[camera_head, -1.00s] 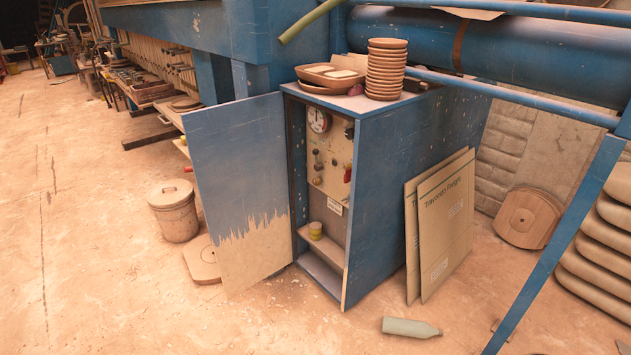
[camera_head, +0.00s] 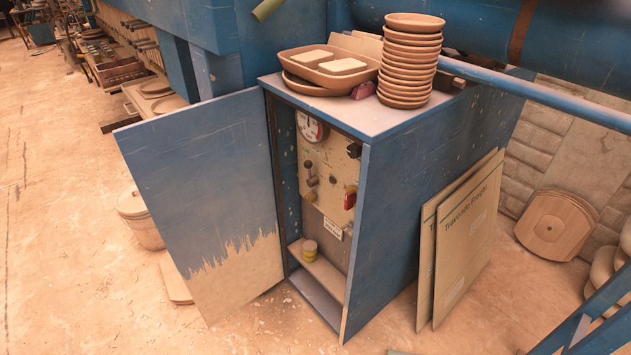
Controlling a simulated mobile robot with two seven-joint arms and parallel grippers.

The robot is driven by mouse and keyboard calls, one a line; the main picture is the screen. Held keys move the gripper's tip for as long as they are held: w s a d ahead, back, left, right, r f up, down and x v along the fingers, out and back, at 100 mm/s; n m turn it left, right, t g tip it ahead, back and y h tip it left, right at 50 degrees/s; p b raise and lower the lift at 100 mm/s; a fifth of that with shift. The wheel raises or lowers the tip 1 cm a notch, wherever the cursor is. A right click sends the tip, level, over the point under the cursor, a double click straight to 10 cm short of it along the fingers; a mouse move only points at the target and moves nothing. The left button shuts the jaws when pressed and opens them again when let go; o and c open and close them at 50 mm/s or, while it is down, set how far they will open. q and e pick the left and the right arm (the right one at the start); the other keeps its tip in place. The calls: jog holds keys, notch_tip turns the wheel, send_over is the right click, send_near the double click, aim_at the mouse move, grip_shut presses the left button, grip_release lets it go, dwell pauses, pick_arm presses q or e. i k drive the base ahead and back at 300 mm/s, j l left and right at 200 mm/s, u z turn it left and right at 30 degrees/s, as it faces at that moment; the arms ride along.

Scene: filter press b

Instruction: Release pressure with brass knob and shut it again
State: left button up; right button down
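A blue cabinet (camera_head: 398,215) stands in the middle with its door (camera_head: 205,170) swung open to the left. Inside is a pale control panel (camera_head: 330,160) with a round gauge (camera_head: 311,127) at the top, partly hidden by the cabinet top. Below the gauge are a grey lever-like handle (camera_head: 310,175) and a small dark knob (camera_head: 310,196). A red part (camera_head: 350,200) and a black part (camera_head: 354,151) sit on the right. The controls are small, and I cannot tell which one is the brass knob. Neither of my grippers shows.
Stacked clay dishes (camera_head: 410,60) and a tray (camera_head: 328,66) stand on the cabinet top. A small yellow tin (camera_head: 310,250) sits on the cabinet's lower shelf. Cardboard sheets (camera_head: 465,240) lean on the right side. A bucket (camera_head: 140,218) stands behind the door. Dusty floor lies at left.

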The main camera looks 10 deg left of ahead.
aim_at(310, 199)
jog(key=i+j, duration=0.1)
jog(key=i, duration=0.4)
jog(key=i+z, duration=0.1)
jog(key=i, duration=0.4)
